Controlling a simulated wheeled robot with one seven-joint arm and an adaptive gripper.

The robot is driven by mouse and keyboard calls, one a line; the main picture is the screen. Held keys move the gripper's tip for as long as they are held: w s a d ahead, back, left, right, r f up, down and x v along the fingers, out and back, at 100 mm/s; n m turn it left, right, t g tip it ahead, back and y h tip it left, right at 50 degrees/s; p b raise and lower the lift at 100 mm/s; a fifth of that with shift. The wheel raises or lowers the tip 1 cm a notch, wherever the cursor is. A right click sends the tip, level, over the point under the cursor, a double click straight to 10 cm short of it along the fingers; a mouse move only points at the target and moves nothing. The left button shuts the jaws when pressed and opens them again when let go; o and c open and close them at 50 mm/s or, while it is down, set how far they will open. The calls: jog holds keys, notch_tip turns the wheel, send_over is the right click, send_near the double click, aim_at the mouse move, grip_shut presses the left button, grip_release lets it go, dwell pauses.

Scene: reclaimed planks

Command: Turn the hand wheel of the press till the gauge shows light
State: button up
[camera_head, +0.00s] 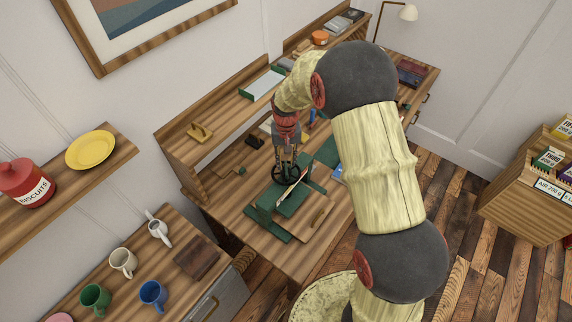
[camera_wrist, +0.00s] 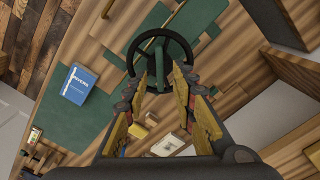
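The green press (camera_head: 287,198) stands on the wooden desk in the head view. Its black hand wheel (camera_head: 275,176) is on top, under my gripper (camera_head: 286,164). In the wrist view the round dark rim of the hand wheel (camera_wrist: 133,47) lies just beyond my gripper (camera_wrist: 168,72). The two fingers are apart, with a gap between them, and their tips overlap the near part of the wheel in the picture. I cannot tell whether they touch the rim. A pale strip beside the wheel in the head view is too small to read, and I cannot make out the gauge.
A blue book (camera_wrist: 78,84) lies on a green mat (camera_wrist: 105,122) beside the press. A raised shelf (camera_head: 220,122) runs behind the desk. Mugs (camera_head: 153,294) stand on a separate cabinet at lower left.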

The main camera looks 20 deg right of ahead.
aim_at(286, 167)
notch_tip(286, 167, up, 9)
jog(key=shift+f, duration=0.15)
dwell(0.9)
